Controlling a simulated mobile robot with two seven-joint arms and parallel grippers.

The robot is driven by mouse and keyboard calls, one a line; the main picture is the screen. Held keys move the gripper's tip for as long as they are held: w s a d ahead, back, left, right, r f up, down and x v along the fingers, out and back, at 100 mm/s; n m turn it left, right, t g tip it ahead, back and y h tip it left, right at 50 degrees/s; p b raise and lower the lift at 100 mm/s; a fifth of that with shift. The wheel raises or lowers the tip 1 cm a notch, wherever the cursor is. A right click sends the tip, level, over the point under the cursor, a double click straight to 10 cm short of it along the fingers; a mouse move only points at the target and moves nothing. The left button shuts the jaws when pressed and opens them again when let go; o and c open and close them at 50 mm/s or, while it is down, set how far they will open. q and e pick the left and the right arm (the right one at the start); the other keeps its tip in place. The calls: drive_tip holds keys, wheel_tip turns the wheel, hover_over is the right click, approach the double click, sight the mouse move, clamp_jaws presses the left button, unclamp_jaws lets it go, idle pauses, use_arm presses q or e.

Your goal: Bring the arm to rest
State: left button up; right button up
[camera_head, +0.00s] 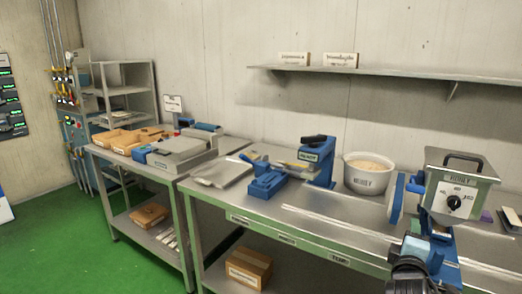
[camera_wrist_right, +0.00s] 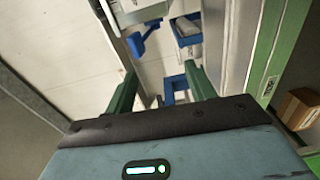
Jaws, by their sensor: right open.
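My right gripper (camera_wrist_right: 162,82) is open and empty in the right wrist view, its two green fingers spread apart. Several blue parts show beyond and between the fingers, but I cannot tell how far away they are. In the head view my right arm comes in at the lower right, in front of the bench and below the grey dial box (camera_head: 462,188) labelled HONEY. I cannot make out the right fingertips there. My left gripper is not in view.
A steel bench (camera_head: 300,222) carries a white tub (camera_head: 369,174), a blue press (camera_head: 319,160) and a flat metal plate (camera_head: 222,172). A lower table at left holds wooden trays (camera_head: 118,142). A cardboard box (camera_head: 249,268) sits underneath. Green floor at left is clear.

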drive_tip(key=s+a+f+m+g+y, duration=0.1)
drive_tip(key=s+a+f+y, duration=0.1)
drive_tip(key=s+f, duration=0.45)
drive_tip(key=s+a+f+m+y, duration=0.1)
drive_tip(key=s+a+f+y, duration=0.15)
drive_tip(key=f, duration=0.75)
drive_tip(key=s+a+f+m+g+y, duration=0.1)
drive_tip(key=s+a+f+y, duration=0.15)
drive_tip(key=s+f, duration=0.45)
drive_tip(key=s+a+f+m+g+y, duration=0.2)
drive_tip(key=s+f, duration=0.4)
drive_tip(key=s, duration=0.5)
drive_tip(key=s+a+f+m+g+y, duration=0.1)
drive_tip(key=s+a+f+m, duration=0.3)
drive_tip(key=s, duration=0.8)
wheel_tip(320, 180, down, 3)
drive_tip(key=shift+s+a+r+m+g+y, duration=0.1)
drive_tip(key=shift+s+a+m+g+y, duration=0.25)
drive_tip(key=shift+a+g, duration=0.6)
